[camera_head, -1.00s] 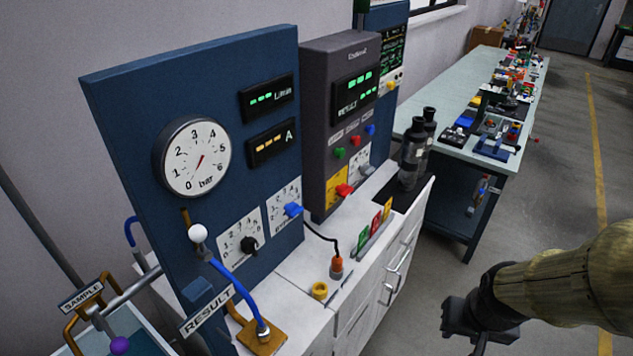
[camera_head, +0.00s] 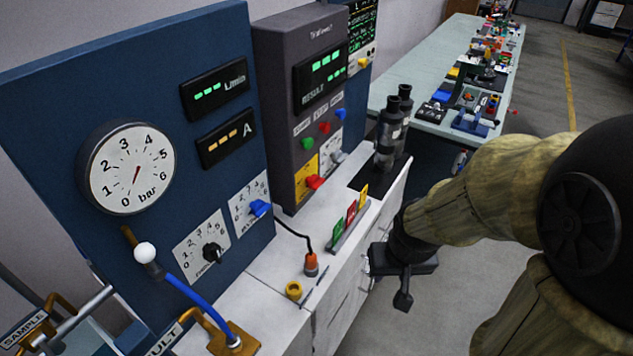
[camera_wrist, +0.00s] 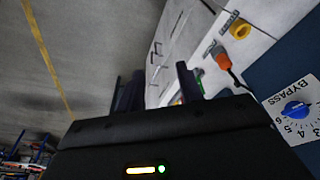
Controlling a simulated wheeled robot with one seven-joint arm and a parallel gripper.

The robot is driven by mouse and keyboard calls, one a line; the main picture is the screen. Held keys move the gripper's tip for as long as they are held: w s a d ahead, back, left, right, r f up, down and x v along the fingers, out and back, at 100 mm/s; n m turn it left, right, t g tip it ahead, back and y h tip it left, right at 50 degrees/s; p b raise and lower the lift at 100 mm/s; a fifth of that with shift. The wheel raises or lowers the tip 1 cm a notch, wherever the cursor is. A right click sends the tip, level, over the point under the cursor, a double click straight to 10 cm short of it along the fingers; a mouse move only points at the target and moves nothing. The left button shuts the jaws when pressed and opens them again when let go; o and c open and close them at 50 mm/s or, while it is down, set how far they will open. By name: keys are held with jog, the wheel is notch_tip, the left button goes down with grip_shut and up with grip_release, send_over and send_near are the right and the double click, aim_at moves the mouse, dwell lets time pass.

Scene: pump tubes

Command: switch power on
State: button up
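The tower's display (camera_head: 321,76) is lit green. My gripper (camera_head: 388,292) is in front of the white cabinet, to the right of and below the red handle, apart from it. In the wrist view my gripper (camera_wrist: 159,90) has its two dark fingers apart with nothing seen between them.
Green (camera_head: 307,143), red (camera_head: 325,127) and blue (camera_head: 341,113) buttons sit above the handle. Colored cards (camera_head: 351,215), an orange plug (camera_head: 311,264) and a yellow ring (camera_head: 293,290) stand on the white counter. Open floor lies right.

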aim_at(321, 185)
jog(key=o, duration=0.4)
jog(key=shift+s, duration=0.1)
jog(key=shift+c, duration=0.2)
jog(key=shift+o, duration=0.4)
jog(key=w+d+f+n+t+b, duration=0.1)
jog(key=w+d+n+t+b, duration=0.1)
jog(key=w, duration=0.7)
jog(key=d+n+t, duration=0.1)
jog(key=n, duration=0.1)
jog(key=shift+w+f+n+t+b, duration=0.2)
jog(key=shift+f+n+t+b, duration=0.1)
jog(key=shift+n+t+b, duration=0.1)
jog(key=w+a+n+t+y+b, duration=0.1)
jog(key=w+n+y+b, duration=0.3)
jog(key=n+y, duration=0.3)
jog(key=w+a+n+t+y+b, duration=0.1)
jog(key=w+n+y+b, duration=0.3)
jog(key=n, duration=1.3)
jog(key=w+f+t+y, duration=0.1)
jog(key=w+y, duration=0.1)
jog(key=y, duration=0.2)
jog(key=shift+n, duration=0.3)
jog(key=shift+w+a, duration=0.1)
jog(key=shift+a, duration=0.1)
jog(key=p+x, duration=0.1)
jog(key=x, duration=0.7)
jog(key=p+x, duration=0.1)
jog(key=x, duration=0.8)
jog(key=shift+w+r, duration=0.2)
jog(key=shift+r, duration=0.05)
